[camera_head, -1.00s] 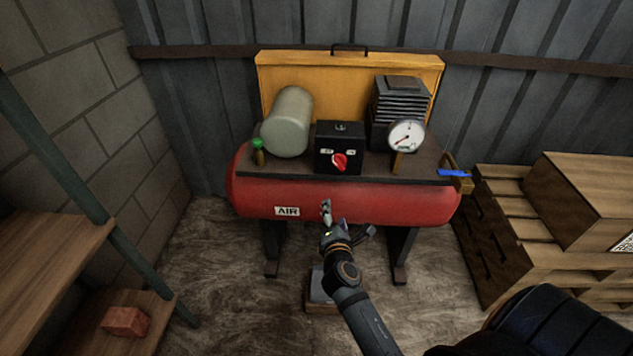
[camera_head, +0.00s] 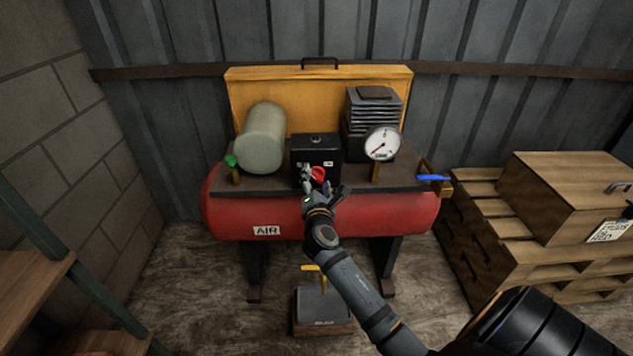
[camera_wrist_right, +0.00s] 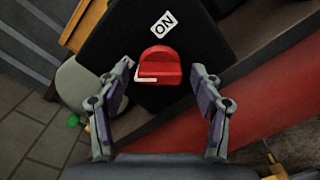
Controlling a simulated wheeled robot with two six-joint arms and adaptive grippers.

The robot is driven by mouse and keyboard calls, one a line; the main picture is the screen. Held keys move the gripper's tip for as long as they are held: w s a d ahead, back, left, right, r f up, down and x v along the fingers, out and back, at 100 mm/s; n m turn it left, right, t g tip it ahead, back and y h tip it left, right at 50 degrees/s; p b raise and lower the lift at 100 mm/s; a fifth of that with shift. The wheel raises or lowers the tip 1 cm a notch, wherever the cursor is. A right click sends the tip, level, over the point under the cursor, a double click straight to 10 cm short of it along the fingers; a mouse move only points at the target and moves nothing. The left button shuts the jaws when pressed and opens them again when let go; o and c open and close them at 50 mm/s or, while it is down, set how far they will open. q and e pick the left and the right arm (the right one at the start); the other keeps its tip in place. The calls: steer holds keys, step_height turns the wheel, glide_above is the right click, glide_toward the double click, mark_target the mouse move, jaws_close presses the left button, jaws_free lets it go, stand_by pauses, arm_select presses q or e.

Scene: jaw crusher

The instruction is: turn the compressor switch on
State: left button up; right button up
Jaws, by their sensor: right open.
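The compressor switch is a red rotary knob (camera_head: 318,174) on the front of a black box (camera_head: 315,147) on the compressor. In the right wrist view the knob (camera_wrist_right: 159,66) shows whole, with a white line along its lower edge and an "ON" label (camera_wrist_right: 163,24) above it. My right gripper (camera_head: 323,183) is open in front of the box. In its wrist view the right gripper's fingers (camera_wrist_right: 162,72) stand on either side of the knob, with gaps and no visible contact. The other label is hidden in the wrist view. My left gripper is not in view.
The red air tank (camera_head: 380,215) lies under the box. A pressure gauge (camera_head: 383,143) and a blue-handled valve (camera_head: 433,178) are to the right, a grey cylinder (camera_head: 263,138) to the left. Pallets with a wooden crate (camera_head: 570,195) stand at right. A pedal-like block (camera_head: 323,308) is on the floor.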

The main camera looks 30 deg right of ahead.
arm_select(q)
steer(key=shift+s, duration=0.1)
arm_select(e)
steer(key=shift+w, duration=0.1)
steer(key=c, duration=1.1)
steer(key=shift+c, duration=0.2)
